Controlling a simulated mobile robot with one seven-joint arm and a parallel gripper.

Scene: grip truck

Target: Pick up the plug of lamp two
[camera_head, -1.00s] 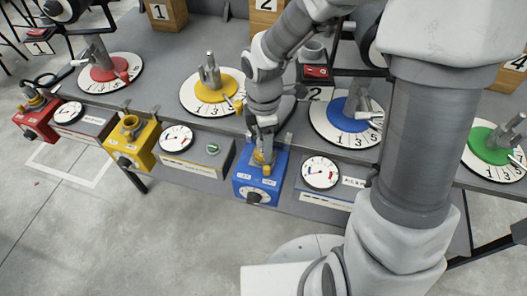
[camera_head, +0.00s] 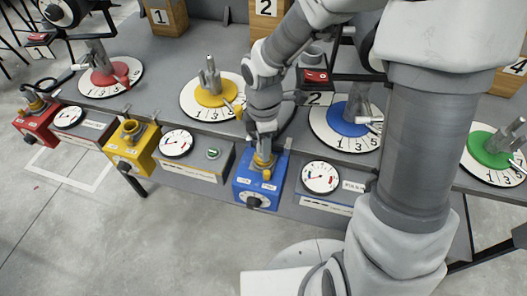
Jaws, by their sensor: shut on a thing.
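My gripper (camera_head: 263,155) points down over the blue box (camera_head: 255,194) at the front edge of the table. It is shut on the plug (camera_head: 263,163), a small brass-yellow piece at the top of the blue box. The fingers hide part of the plug, and I cannot tell whether it is still seated in the socket. Lamp two's number plate (camera_head: 316,98) and red switch (camera_head: 315,76) are behind and right of my gripper. My arm covers part of that lamp.
A yellow box (camera_head: 130,147) with an open brass socket stands to the left. A red box (camera_head: 35,118) with a plug and black cable is further left. Dials with red, yellow, blue (camera_head: 347,122) and green discs line the table. Gauge boxes (camera_head: 319,178) sit between the coloured boxes.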

